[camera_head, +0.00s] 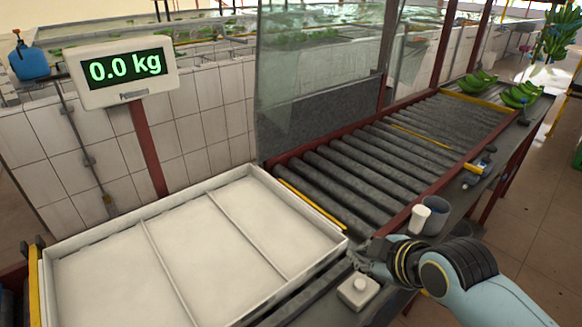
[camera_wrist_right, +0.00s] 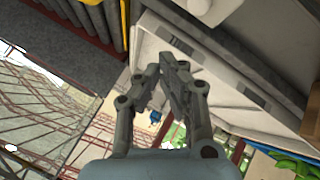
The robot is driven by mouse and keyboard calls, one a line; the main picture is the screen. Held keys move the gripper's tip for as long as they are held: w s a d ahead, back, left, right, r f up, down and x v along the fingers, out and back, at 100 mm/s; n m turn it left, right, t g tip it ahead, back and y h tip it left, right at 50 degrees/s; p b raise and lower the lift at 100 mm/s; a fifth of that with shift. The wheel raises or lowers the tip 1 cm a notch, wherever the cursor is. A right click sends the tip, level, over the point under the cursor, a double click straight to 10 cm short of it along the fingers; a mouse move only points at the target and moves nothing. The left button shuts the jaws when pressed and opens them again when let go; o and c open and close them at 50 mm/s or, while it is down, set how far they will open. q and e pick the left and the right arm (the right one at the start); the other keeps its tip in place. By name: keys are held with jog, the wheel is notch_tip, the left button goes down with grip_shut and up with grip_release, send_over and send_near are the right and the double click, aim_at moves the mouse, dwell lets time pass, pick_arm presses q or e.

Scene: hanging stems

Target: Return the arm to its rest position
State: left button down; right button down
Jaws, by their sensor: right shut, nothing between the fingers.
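My right arm comes in from the lower right of the head view. Its gripper (camera_head: 362,258) is at the right corner of the white weighing tray (camera_head: 300,287), just behind a small white box with a round knob (camera_head: 358,291). In the right wrist view the gripper (camera_wrist_right: 168,62) has its fingertips together with nothing between them. A pale tray surface shows behind the fingers there. My left gripper is not in view.
The tray is empty and the scale display (camera_head: 124,68) reads 0.0 kg.

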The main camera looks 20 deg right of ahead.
jog(key=s+d+r+m+g+h, duration=0.1)
jog(key=s+r+m+g, duration=0.3)
jog(key=s, duration=0.6)
jog(key=s+d+r+m+g+h, duration=0.1)
jog(key=s+r+m+g, duration=0.1)
jog(key=s+r+m, duration=0.5)
jog(key=s+d+f+n+b, duration=0.15)
jog(key=f+b, duration=0.25)
jog(key=f, duration=1)
jog(key=s+f+g+b, duration=0.15)
jog(key=f+b, duration=0.25)
jog(key=f, duration=1)
jog(key=s+d+f+t+b, duration=0.15)
jog(key=f+b, duration=0.25)
jog(key=f, duration=1)
jog(key=s+f+g+b, duration=0.1)
jog(key=s+f+b, duration=0.3)
jog(key=s+f, duration=0.5)
jog(key=s+f+g+b, duration=0.1)
jog(key=s+f+b, duration=0.3)
jog(key=s+f, duration=0.5)
notch_tip(320, 180, down, 5)
jog(key=shift+d+r+y, duration=0.1)
jog(key=shift+d+y, duration=0.05)
jog(key=shift+y, duration=0.15)
